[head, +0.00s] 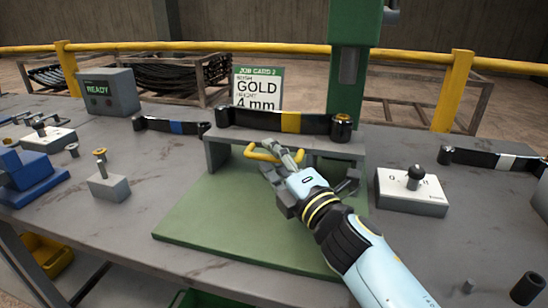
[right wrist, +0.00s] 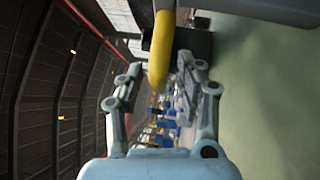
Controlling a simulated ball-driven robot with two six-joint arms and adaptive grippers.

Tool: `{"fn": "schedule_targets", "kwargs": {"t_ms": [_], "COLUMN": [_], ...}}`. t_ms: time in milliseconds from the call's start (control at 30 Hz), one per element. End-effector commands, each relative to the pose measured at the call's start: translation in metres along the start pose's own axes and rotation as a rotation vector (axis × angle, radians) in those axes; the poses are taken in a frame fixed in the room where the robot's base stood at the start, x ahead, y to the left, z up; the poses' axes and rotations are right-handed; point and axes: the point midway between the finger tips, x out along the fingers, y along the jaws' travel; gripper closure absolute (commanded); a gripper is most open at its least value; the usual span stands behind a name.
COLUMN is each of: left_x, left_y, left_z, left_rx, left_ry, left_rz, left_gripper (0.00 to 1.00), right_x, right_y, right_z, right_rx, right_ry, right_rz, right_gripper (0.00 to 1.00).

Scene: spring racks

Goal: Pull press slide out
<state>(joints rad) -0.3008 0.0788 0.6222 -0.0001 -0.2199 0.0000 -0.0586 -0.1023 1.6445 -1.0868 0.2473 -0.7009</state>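The press slide's yellow handle (head: 262,155) sticks out at the front of the grey press block (head: 215,152), under its top plate. The slide itself is mostly hidden by the block and my gripper. My right gripper (head: 278,155) is at the handle, reaching in from the lower right. In the right wrist view the right gripper (right wrist: 160,65) is open, and the yellow handle (right wrist: 160,48) shows between its spread fingertips. I cannot tell whether a finger touches it. My left gripper is not in view.
A dark leaf spring with a gold band (head: 291,122) lies on the press block, beneath the green press column (head: 345,25). A green mat (head: 215,225) lies clear in front.

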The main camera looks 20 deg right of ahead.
Motion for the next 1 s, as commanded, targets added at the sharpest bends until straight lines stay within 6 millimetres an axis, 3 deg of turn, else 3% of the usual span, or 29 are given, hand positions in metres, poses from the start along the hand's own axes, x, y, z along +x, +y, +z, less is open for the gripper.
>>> {"fn": "schedule_targets", "kwargs": {"t_ms": [167, 433, 1000], "left_x": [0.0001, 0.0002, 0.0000], "left_y": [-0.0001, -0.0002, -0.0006], "left_z": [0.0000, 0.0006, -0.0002], "left_rx": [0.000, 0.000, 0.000], "left_ry": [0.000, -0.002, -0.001], "left_rz": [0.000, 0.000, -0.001], "left_gripper": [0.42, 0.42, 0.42], "right_x": [-0.0003, -0.0005, -0.0003], "right_y": [-0.0001, 0.0000, 0.0009], "right_z": [-0.0001, 0.0000, 0.0000], "right_rx": [0.000, 0.000, 0.002], "right_ry": [0.000, 0.000, 0.000], "right_rz": [0.000, 0.000, 0.002], "right_gripper": [0.66, 1.00, 1.00]}}
